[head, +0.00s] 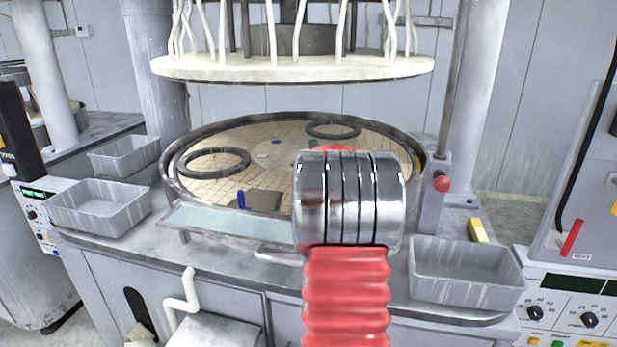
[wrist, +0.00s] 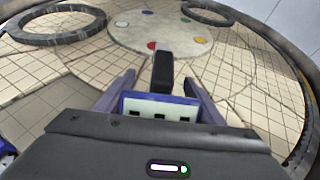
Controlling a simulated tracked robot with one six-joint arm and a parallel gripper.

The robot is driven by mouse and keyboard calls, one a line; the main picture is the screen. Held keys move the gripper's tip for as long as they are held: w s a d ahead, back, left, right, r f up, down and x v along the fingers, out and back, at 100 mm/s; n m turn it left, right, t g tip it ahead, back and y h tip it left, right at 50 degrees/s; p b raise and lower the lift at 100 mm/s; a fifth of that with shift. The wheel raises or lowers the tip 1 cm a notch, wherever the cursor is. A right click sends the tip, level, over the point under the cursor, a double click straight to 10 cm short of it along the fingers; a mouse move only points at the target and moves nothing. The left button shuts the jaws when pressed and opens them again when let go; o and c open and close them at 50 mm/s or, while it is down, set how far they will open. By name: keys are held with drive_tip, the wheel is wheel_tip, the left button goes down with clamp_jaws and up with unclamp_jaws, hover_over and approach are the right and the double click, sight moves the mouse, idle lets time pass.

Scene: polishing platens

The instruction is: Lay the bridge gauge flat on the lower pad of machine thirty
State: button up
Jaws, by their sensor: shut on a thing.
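In the wrist view my gripper (wrist: 158,82) has its two purple-grey fingers closed on a blue-edged block with a pale, dark-spotted face, which I take as the bridge gauge (wrist: 160,106). A black bar (wrist: 162,72) stands out beyond it between the fingertips. The round tiled lower pad (wrist: 240,85) lies beyond and below; contact cannot be told. In the head view the lower pad (head: 290,170) sits in the middle machine, and my chrome and red arm hides its right front. A small blue piece (head: 241,198) and a dark grey slab (head: 262,201) show at its front; whether they belong to the gauge is unclear.
Two dark rings (head: 213,162) (head: 333,130) lie on the pad. The white upper platen (head: 295,68) hangs above with pale hoses. Grey bins stand left (head: 100,205) and right (head: 465,272). A red-knobbed post (head: 441,184) is at the right rim. No machine number is readable.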

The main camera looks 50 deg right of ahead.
drive_tip(key=shift+r, duration=0.1)
drive_tip(key=o, duration=1.5)
drive_tip(key=shift+v, duration=6)
drive_tip(key=shift+w, duration=0.1)
